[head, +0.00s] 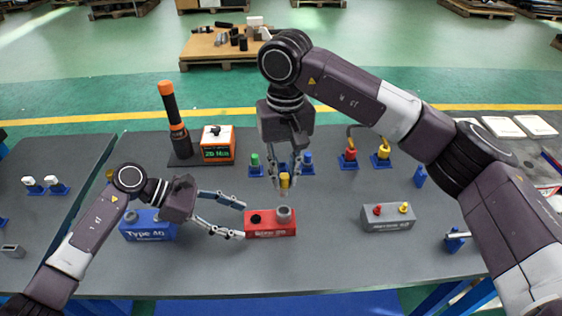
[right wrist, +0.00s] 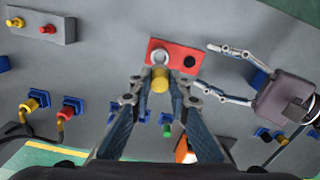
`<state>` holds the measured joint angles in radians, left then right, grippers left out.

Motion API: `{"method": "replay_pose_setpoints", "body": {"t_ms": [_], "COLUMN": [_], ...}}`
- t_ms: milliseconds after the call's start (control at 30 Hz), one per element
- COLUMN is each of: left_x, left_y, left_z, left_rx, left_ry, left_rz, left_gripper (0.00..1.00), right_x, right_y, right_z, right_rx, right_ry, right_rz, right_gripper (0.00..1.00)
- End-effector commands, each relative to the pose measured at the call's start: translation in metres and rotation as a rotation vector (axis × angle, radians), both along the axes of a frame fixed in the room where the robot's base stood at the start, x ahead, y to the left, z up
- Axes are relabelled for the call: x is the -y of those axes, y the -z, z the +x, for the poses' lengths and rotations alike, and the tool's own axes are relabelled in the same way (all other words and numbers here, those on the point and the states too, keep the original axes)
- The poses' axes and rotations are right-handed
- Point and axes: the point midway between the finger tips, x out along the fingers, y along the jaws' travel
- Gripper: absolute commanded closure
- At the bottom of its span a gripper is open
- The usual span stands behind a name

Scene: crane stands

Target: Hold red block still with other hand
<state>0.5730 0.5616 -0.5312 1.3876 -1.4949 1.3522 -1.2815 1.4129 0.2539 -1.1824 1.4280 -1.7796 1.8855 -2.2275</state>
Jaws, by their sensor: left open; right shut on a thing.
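The red block (head: 270,230) lies on the grey table and also shows in the right wrist view (right wrist: 178,50). Its top has a dark round spot and a raised grey ring. My left gripper (head: 243,219) is open at the block's left end, its fingers pointing towards it; it also shows in the right wrist view (right wrist: 204,66). Whether a finger touches the block I cannot tell. My right gripper (head: 284,177) is shut on a yellow cylindrical piece (right wrist: 159,80). It holds the piece pointing down, over the grey ring side of the block.
A blue block (head: 148,232) lies behind my left gripper. A grey block (head: 388,222) with red and yellow pieces stands to the right. Blue stands with coloured pieces, an orange-topped tower (head: 172,115) and an orange display box (head: 217,150) stand at the back.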

Motion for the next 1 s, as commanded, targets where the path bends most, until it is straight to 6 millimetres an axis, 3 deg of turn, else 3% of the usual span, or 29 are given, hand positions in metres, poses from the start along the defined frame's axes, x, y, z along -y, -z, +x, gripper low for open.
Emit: {"method": "replay_pose_setpoints", "body": {"t_ms": [300, 667, 1000], "left_x": [0.024, 0.026, 0.026], "left_y": [0.016, 0.018, 0.018], "left_z": [0.000, 0.001, 0.001], "left_rx": [0.000, 0.001, 0.001], "left_ry": [0.000, -0.001, -0.001], "left_rz": [0.000, 0.000, 0.000], "left_gripper": [0.45, 0.45, 0.82], "right_x": [0.000, 0.000, 0.000], "right_y": [0.000, 0.000, 0.000], "right_z": [0.000, 0.000, 0.000], "right_rx": [0.001, 0.001, 0.001], "right_ry": [0.000, 0.000, 0.000], "right_rz": [0.000, 0.000, 0.000], "right_gripper": [1.00, 1.00, 1.00]}}
